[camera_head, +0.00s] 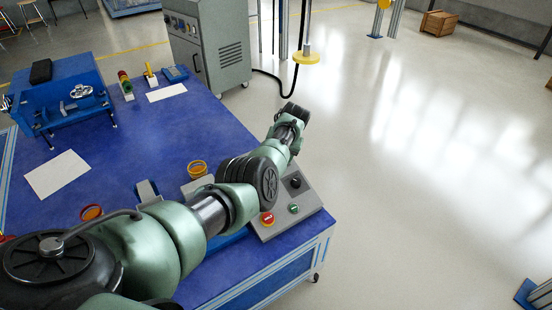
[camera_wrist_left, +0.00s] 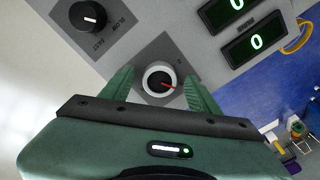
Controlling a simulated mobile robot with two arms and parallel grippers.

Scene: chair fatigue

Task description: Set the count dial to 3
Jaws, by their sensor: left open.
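The count dial (camera_wrist_left: 157,80) is a dark knob with a white ring and a red pointer. It sits on a dark grey plate of the control panel (camera_head: 277,228). The pointer points to the right and slightly down in the left wrist view; the scale marks are too small to read. My left gripper (camera_wrist_left: 160,74) is open, with one green finger on each side of the dial. I cannot tell whether the fingers touch it. In the head view my left arm hides the dial and the fingers. My right gripper is not in view.
A black slow/fast knob (camera_wrist_left: 88,17) and two displays reading 0 (camera_wrist_left: 254,42) are nearby. The panel has a red button (camera_head: 267,218) and a green button (camera_head: 294,208). A yellow ring (camera_head: 197,168) and white paper (camera_head: 57,174) lie on the blue table (camera_head: 150,135).

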